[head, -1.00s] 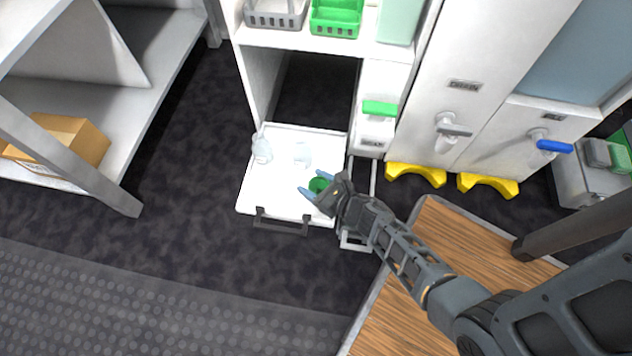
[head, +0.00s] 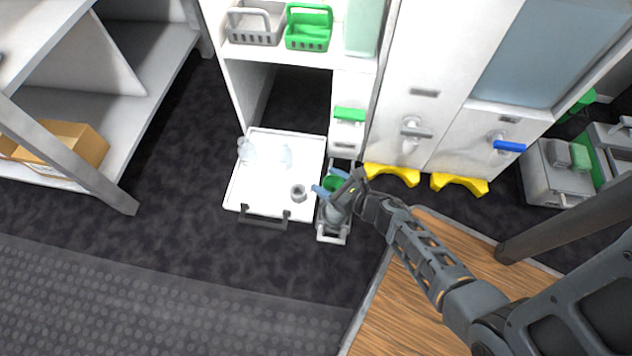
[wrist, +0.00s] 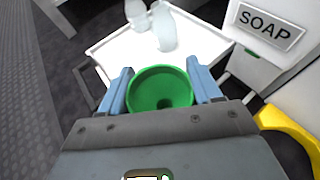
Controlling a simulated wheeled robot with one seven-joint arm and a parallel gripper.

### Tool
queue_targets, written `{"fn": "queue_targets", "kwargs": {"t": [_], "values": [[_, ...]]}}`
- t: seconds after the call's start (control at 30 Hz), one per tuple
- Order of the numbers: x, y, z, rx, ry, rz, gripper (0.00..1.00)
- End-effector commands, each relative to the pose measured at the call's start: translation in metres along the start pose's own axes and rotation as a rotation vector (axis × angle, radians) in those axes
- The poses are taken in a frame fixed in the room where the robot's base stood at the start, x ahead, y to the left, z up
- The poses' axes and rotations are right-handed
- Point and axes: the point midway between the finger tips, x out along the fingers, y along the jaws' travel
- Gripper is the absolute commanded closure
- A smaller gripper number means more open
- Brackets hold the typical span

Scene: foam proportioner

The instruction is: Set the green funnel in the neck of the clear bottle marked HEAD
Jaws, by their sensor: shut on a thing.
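My gripper (head: 341,190) is shut on the green funnel (head: 333,184), which is held wide mouth up over the pull-out frame beside the white tray. In the wrist view the funnel (wrist: 160,88) sits between the two blue fingers (wrist: 160,90). A pale, see-through shape (head: 333,214) shows just below my gripper, partly hidden by it; it may be a bottle. Two clear bottles stand on the tray, one at the left (head: 247,150) and one nearer the middle (head: 286,156). I cannot read HEAD on any of them. The funnel's spout is hidden.
The white pull-out tray (head: 252,186) has a grey ring (head: 299,193) near its front right. A narrow metal frame (head: 333,238) juts out beside it. The SOAP panel with a green handle (head: 349,115) is behind, and yellow floor pieces (head: 392,175) are to the right.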

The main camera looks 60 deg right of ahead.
Motion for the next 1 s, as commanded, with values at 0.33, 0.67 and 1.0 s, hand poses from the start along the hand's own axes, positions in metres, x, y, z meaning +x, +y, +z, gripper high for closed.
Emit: {"fn": "queue_targets", "kwargs": {"t": [0.33,0.67,1.0], "values": [[0.001,-0.006,-0.015,0.003,-0.002,-0.004,0.66],[0.014,-0.006,-0.045,0.004,-0.001,-0.005,0.66],[0.019,-0.006,-0.058,0.002,-0.001,-0.004,0.66]]}}
